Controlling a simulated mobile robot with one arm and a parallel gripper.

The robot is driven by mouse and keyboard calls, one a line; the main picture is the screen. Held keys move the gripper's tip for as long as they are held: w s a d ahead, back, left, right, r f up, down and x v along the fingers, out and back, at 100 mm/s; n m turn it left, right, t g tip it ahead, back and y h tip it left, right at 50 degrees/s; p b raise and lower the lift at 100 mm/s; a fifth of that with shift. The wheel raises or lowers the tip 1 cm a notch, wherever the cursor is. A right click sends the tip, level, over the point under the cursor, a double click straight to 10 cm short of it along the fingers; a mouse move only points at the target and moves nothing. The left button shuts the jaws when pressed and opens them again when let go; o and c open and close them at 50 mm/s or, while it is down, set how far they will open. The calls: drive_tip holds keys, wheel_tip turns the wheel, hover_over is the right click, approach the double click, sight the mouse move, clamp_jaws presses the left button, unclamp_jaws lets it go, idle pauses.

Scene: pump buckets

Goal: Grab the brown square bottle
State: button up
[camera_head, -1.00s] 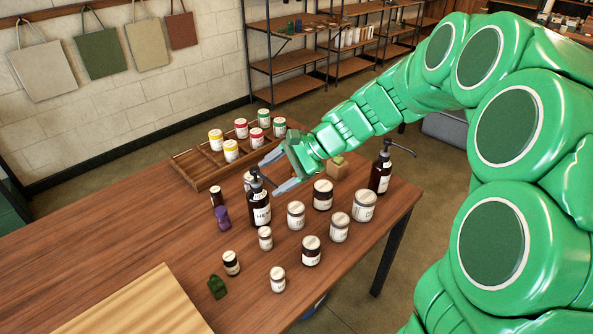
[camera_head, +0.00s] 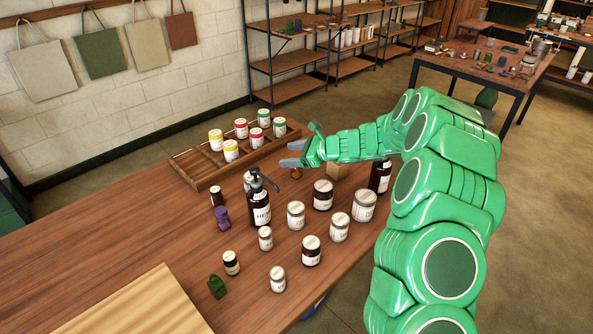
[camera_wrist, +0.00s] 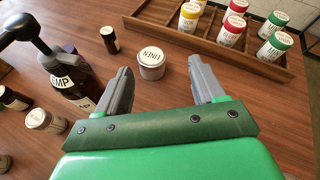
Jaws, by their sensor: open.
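A dark brown pump bottle (camera_head: 259,208) with a black pump and white label stands upright in the middle of the table. It also shows at the left of the wrist view (camera_wrist: 76,78), where its body looks squarish. A second dark brown pump bottle (camera_head: 379,176) stands farther right, partly hidden by my arm; its shape is hard to tell. My gripper (camera_head: 293,153) is open and empty, up and right of the first bottle in the head view. In the wrist view my gripper (camera_wrist: 160,68) has its fingers apart, with the first bottle beside the left finger.
A white-labelled jar (camera_wrist: 151,62) shows between the fingertips in the wrist view. Several jars (camera_head: 296,215) stand right of the first bottle. A purple bottle (camera_head: 222,218) is left of it. A wooden tray (camera_head: 187,168) with jars lies behind. The table's left side is clear.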

drive_tip(key=w+d+f+m+t, duration=0.1)
drive_tip(key=w+f, duration=0.1)
drive_tip(key=f, duration=0.1)
drive_tip(key=w+d+f+m, duration=0.2)
drive_tip(key=w+f, duration=0.1)
drive_tip(key=w+d+f+m+t+h, duration=0.1)
drive_tip(key=w+d+f+m, duration=0.1)
drive_tip(key=f, duration=0.1)
drive_tip(key=shift+w+d+t, duration=0.15)
drive_tip(key=shift+d+t, duration=0.1)
drive_tip(key=shift+t, duration=0.05)
drive_tip(key=shift+w+r+x, duration=0.15)
drive_tip(key=shift+x, duration=1.75)
drive_tip(key=shift+w+r+x, duration=0.1)
drive_tip(key=shift+x, duration=1.85)
drive_tip(key=shift+d, duration=0.1)
drive_tip(key=c, duration=1.1)
drive_tip(key=shift+c, duration=0.2)
